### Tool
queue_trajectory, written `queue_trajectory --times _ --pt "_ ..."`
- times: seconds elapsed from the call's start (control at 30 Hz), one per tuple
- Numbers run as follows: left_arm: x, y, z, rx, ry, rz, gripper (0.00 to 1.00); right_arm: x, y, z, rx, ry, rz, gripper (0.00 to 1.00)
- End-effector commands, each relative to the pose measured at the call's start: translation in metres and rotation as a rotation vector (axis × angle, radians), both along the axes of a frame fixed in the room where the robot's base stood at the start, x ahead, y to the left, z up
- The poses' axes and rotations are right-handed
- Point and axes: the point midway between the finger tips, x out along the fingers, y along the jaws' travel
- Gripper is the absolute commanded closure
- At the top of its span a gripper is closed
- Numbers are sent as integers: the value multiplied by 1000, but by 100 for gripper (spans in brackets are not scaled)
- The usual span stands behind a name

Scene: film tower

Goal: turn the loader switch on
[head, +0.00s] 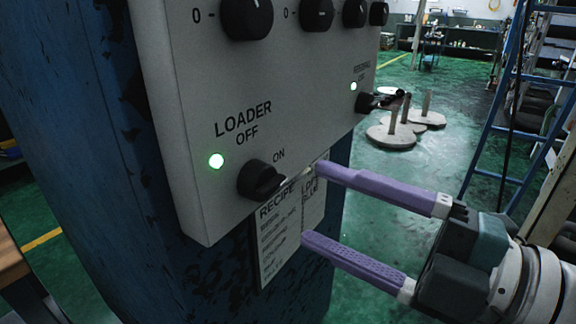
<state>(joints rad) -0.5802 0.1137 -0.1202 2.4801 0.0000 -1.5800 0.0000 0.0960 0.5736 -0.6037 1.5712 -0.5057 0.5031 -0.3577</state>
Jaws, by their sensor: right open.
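The loader switch (261,180) is a black rotary knob at the lower left of a grey control panel (185,130). "LOADER OFF" is printed above it and "ON" at its upper right. A green light (216,161) glows to its left. My right gripper (312,203) comes in from the right with two purple fingers spread apart. It is open and empty, its fingertips just right of the knob and apart from it. The upper fingertip is near the panel's lower edge; whether it touches the panel I cannot tell. My left gripper is not in view.
More black knobs (247,18) line the panel's top. Another switch (376,101) with a small green light sits at its right. A recipe sheet (283,232) hangs below on the blue column (75,130). A blue ladder (499,110) stands at right. Grey discs with posts (396,134) stand on the green floor.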

Motion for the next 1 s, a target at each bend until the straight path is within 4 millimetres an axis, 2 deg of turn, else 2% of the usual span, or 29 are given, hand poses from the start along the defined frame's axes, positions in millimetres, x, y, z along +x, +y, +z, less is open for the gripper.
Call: queue_trajectory --times 0.1,0.27,0.67,0.77,0.87,1.0 --pt "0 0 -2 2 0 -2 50 -14 -18 -2 -1 3 0 22" --pt "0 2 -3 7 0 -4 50 -23 -32 -2 0 2 -1 22" --pt "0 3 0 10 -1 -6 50 -24 -35 1 6 6 -10 22" --pt "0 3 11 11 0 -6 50 -16 -36 14 37 51 -85 22" --pt "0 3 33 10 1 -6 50 -1 -43 35 107 166 -251 22" --pt "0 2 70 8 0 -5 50 9 -72 57 243 443 -572 22"
